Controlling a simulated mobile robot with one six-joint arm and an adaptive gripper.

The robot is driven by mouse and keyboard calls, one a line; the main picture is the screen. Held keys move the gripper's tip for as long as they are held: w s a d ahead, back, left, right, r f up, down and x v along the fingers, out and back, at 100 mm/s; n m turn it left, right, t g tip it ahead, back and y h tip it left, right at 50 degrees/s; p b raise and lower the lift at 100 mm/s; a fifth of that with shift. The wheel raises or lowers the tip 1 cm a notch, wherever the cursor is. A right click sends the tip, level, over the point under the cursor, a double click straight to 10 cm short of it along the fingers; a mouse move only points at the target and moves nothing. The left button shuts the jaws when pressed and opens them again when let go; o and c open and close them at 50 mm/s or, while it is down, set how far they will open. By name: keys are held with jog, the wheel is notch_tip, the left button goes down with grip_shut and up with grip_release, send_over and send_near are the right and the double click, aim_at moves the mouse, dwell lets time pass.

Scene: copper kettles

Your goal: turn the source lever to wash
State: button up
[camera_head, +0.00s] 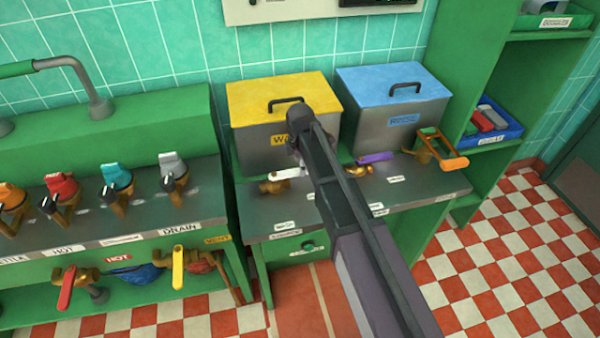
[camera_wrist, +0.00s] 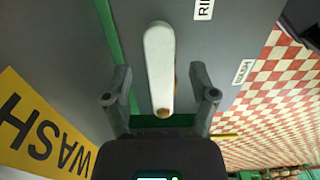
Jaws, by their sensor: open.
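The white lever (camera_head: 288,173) on a brass valve sits on the grey bench below the yellow-lidded tank, at the left end of the bench. I take it for the source lever; the small labels are hard to read from the head view. In the wrist view the white lever (camera_wrist: 160,55) points up the picture, between my fingers. My gripper (camera_wrist: 160,82) is open, with one finger on each side of the lever and a visible gap to both. In the head view my arm hides most of my gripper.
A purple lever (camera_head: 375,158) and an orange-handled valve (camera_head: 452,163) stand further right on the bench. The yellow-lidded tank (camera_head: 275,148) and blue-lidded tank (camera_head: 388,120) stand behind. A yellow WASH sign (camera_wrist: 40,130) shows in the wrist view.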

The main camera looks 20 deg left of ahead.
jog(key=shift+f+b, duration=0.5)
jog(key=shift+f, duration=0.2)
grip_shut()
